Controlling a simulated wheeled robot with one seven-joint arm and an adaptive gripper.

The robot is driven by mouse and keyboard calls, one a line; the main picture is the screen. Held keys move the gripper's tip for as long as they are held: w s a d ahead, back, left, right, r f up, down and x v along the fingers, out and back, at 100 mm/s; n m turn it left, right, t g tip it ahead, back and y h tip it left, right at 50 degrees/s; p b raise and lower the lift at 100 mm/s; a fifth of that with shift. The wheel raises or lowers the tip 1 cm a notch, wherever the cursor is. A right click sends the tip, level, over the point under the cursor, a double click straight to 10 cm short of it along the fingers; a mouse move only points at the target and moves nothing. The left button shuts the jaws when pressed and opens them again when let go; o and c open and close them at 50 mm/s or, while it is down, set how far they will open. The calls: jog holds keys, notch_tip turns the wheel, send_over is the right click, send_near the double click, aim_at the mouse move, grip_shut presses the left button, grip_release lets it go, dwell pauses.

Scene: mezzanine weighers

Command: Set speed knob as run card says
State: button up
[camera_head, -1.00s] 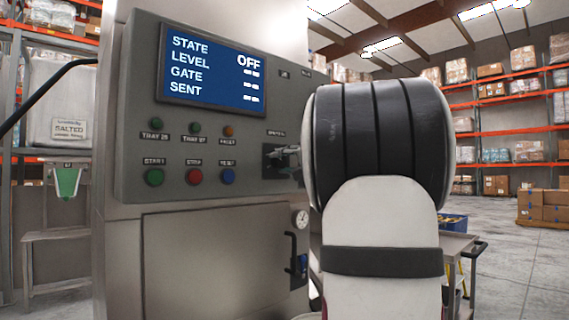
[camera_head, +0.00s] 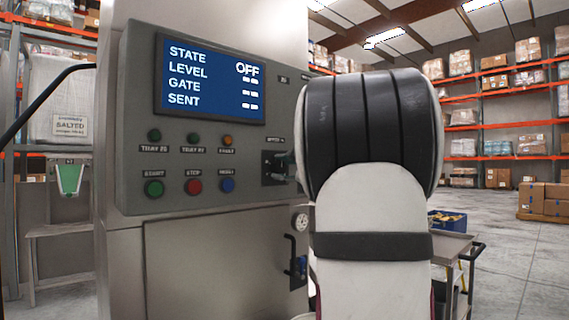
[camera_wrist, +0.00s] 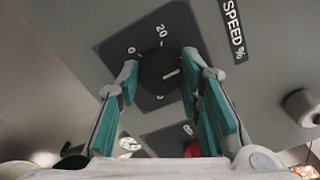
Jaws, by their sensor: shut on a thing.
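The dark round speed knob (camera_wrist: 157,75) sits on a dark plate (camera_wrist: 178,22) beside the "SPEED %" label (camera_wrist: 233,28) in the wrist view. A short white mark on the knob points to the right in that picture. A "0" and a "20" show on the plate; the rest of the scale is partly hidden by the fingers. My gripper (camera_wrist: 159,80) has its teal-padded fingers on both sides of the knob, shut on it. No run card is readable.
The grey panel (camera_head: 140,120) has a screen (camera_head: 211,80) reading STATE OFF. Green START (camera_head: 154,188), red STOP (camera_head: 193,186) and blue (camera_head: 227,185) buttons sit left of my gripper. Below is a cabinet door with a black handle (camera_head: 290,258). A cart (camera_head: 455,245) stands to the right.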

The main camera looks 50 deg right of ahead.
jog(key=m+p, duration=0.4)
jog(key=m, duration=0.2)
jog(key=shift+r+m, duration=0.15)
jog(key=shift+m, duration=0.15)
jog(key=m+p, duration=0.4)
jog(key=m, duration=0.1)
jog(key=shift+d+m+p, duration=0.1)
jog(key=shift+m+p, duration=0.2)
jog(key=shift+p, duration=0.1)
jog(key=o, duration=1.2)
jog(key=shift+c, duration=0.2)
jog(key=v, duration=1.2)
